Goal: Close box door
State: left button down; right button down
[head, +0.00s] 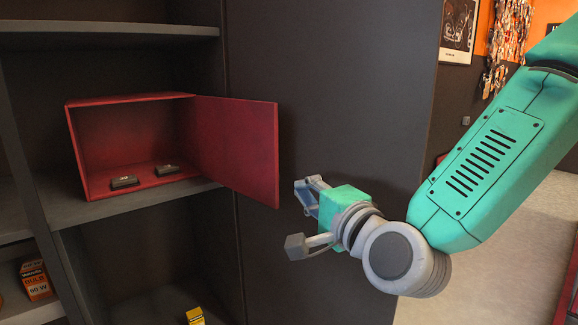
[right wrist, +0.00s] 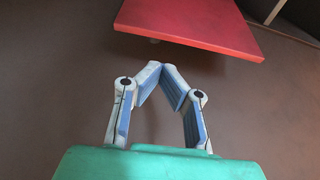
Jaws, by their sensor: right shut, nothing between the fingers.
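A red box (head: 88,151) sits on a shelf with its front open. Its red door (head: 236,145) is swung out to the right, wide open; the door also shows at the top of the right wrist view (right wrist: 195,22). My right gripper (head: 305,192) is just right of the door's free edge, near its lower corner, and appears apart from it. In the right wrist view its fingertips (right wrist: 162,78) come together with nothing between them, below the door panel in the picture. My left gripper is not in view.
Two small dark objects (head: 124,182) lie inside the box. The box stands on a dark shelf (head: 130,208) of a cabinet. A dark panel (head: 330,90) rises behind my right gripper. An orange bulb carton (head: 35,281) and a yellow item (head: 195,316) are lower down.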

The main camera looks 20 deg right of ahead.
jog(key=w, duration=0.1)
jog(key=w+a, duration=0.1)
jog(key=w, duration=0.3)
jog(key=shift+w+a+f, duration=0.15)
jog(key=shift+w+a, duration=0.1)
jog(key=shift+d, duration=0.1)
jog(key=shift+s, duration=0.1)
